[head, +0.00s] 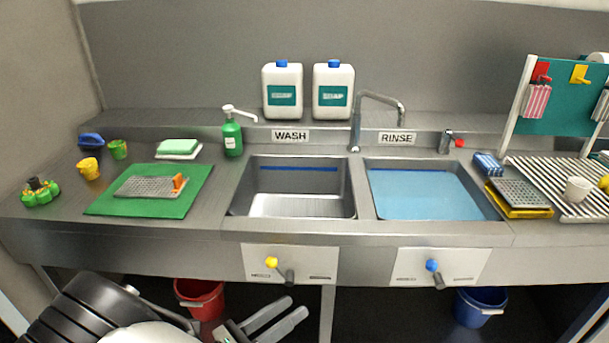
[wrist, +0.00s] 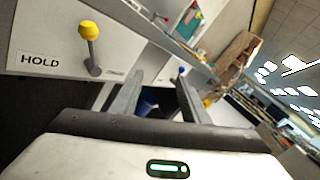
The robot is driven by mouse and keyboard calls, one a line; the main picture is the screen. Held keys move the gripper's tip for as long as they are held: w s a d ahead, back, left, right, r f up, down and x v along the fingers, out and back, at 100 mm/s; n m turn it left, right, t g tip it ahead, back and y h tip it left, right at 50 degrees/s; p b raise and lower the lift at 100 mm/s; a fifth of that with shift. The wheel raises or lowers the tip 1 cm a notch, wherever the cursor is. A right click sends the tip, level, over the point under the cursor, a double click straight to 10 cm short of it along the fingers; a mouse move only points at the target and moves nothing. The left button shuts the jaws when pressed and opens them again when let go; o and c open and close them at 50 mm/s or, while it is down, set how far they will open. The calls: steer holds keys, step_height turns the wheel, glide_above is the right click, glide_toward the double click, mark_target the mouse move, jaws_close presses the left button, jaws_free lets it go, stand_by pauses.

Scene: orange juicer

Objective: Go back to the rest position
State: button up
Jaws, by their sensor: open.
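My gripper (head: 297,307) is in front of the sink unit, low down, below the counter edge and just below the yellow-knobbed panel (head: 291,264). Its two fingers are apart with nothing between them. In the wrist view my gripper (wrist: 158,80) also shows its fingers spread and empty, pointing along the front of the unit. The yellow knob (wrist: 90,31) and its lever are close by on the left of that view, beside the HOLD label. My dark arm links fill the lower left of the head view.
The steel counter (head: 225,180) edge overhangs above my gripper. A red bucket (head: 200,297) stands under the counter near my arm, and a blue bucket (head: 480,305) is at the right. A blue-knobbed panel (head: 440,266) is right of the yellow one. Open space lies in front.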

steer(key=s+d+r+m+g+y, duration=0.5)
steer(key=d+r+m, duration=0.35)
steer(key=m, duration=0.45)
steer(key=s+d+r+m+g+y, duration=0.3)
steer(key=d+r+m+g+y, duration=0.4)
steer(key=r+m, duration=0.4)
step_height(320, 180, up, 23)
steer(key=s+d+m+t+y+p, duration=0.2)
steer(key=m+t+p, duration=0.3)
steer(key=p, duration=1.2)
steer(key=shift+d+m+t, duration=0.4)
steer(key=shift+d+m, duration=0.05)
steer(key=shift+m, duration=0.65)
steer(key=shift+s+f, duration=0.1)
